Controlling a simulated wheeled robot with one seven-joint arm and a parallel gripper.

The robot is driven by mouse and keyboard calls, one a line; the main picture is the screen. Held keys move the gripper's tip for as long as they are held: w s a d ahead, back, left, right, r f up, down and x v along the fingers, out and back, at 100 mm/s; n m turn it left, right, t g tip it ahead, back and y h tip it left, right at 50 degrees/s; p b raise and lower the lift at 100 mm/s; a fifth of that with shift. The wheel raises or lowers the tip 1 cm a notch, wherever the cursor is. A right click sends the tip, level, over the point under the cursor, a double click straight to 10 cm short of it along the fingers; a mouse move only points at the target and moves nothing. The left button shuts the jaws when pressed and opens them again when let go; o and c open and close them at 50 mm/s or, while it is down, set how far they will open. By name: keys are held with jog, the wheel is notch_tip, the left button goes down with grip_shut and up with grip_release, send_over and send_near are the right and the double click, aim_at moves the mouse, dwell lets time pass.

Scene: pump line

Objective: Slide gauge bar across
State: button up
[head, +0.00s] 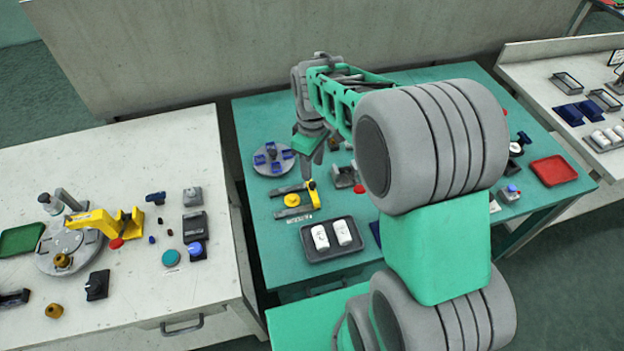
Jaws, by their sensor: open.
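My gripper (312,161) points down over the teal table (259,222), with its fingers apart and nothing seen between them. Just below it in the picture is a dark grey fixture (284,190) with two arms, a yellow round knob (291,200) and a small upright yellow piece (312,186) at its right end. This yellow piece may be the gauge bar, but I cannot tell for sure. The fingertips look apart from it. My arm hides much of the table's middle and right.
A grey disc (262,169) with blue blocks lies left of my gripper. A dark tray (348,251) with two white pieces is in front. A grey block (343,177) stands close on the right. A red tray (553,170) lies far right. A cluttered white table (150,150) adjoins on the left.

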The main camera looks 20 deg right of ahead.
aim_at(313, 183)
notch_tip(313, 183, down, 8)
jog(key=shift+r+p, duration=0.1)
jog(key=shift+p, duration=0.45)
jog(key=shift+c, duration=0.4)
grip_shut()
dwell(0.7)
